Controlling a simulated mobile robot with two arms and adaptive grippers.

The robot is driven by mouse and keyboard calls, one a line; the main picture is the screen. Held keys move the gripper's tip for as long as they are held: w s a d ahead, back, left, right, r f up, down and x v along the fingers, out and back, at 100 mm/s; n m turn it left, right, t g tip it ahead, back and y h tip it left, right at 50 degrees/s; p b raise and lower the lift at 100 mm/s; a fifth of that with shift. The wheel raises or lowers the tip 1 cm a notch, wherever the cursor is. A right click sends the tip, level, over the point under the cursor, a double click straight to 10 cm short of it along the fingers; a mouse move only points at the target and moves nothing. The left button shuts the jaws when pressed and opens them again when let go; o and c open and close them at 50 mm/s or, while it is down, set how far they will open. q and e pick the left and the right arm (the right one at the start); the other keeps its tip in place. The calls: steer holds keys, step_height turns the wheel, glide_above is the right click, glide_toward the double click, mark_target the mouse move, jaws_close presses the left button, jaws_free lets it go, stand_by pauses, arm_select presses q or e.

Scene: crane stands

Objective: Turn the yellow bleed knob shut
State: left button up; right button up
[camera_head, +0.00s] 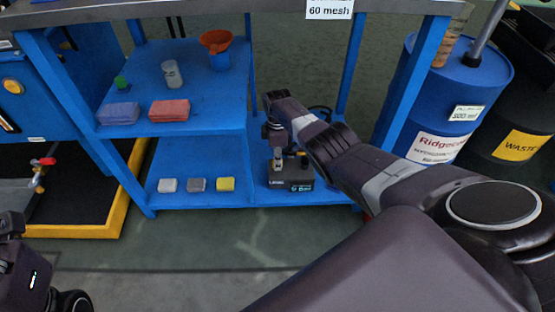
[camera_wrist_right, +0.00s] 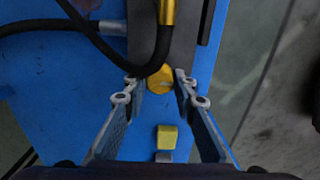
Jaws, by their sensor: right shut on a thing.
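The yellow bleed knob (camera_wrist_right: 159,79) is round and sits at the end of a dark grey unit, seen in the right wrist view. My right gripper (camera_wrist_right: 160,82) has one fingertip on each side of the knob and is shut on it. In the head view my right gripper (camera_head: 277,164) reaches down over the dark pump unit (camera_head: 291,185) on the lower blue shelf. The knob is hidden there behind the gripper. At the lower left of the head view only a dark part of my left arm shows, without its fingers.
A black hose (camera_wrist_right: 105,45) curves close by the knob, beside a brass fitting (camera_wrist_right: 167,11). A yellow block (camera_head: 226,184) and two grey blocks lie left on the lower shelf. A blue leg (camera_head: 398,85) stands right, with a blue drum (camera_head: 478,85) beyond.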

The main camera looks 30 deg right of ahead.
steer(key=o, duration=1.2)
steer(key=shift+c, duration=0.2)
step_height(320, 180, up, 12)
stand_by(0.3)
